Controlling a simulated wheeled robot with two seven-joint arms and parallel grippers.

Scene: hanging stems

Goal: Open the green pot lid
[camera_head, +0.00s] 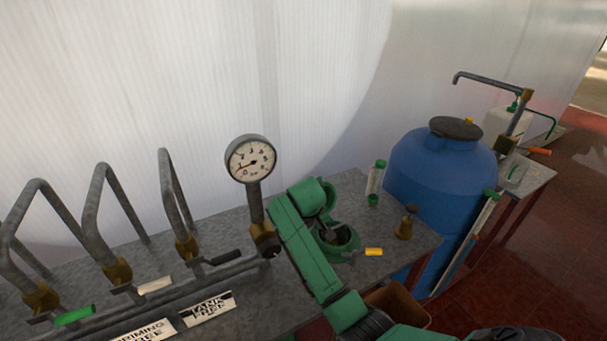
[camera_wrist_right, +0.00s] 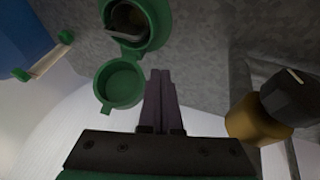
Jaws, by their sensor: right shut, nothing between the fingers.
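The green pot (camera_head: 350,250) stands on the grey bench in the head view, partly hidden behind my right arm. In the right wrist view the pot (camera_wrist_right: 156,30) has an open mouth with something dark and greyish inside. Its round green lid (camera_wrist_right: 119,83) is swung back on the wall side, joined near the pot's rim, with its hollow inside showing. My right gripper (camera_wrist_right: 160,72) is shut and empty, its fingertips just beside the lid and close to the pot. In the head view the right gripper (camera_head: 326,215) is above the pot's far side. My left gripper is out of view.
A pressure gauge (camera_head: 250,159) and bent pipes stand left of the pot. A brass weight-like piece (camera_head: 405,224), a yellow piece (camera_head: 373,251) and a green-capped tube (camera_head: 376,178) are to its right. A blue tank (camera_head: 436,175) stands beyond the bench's right end.

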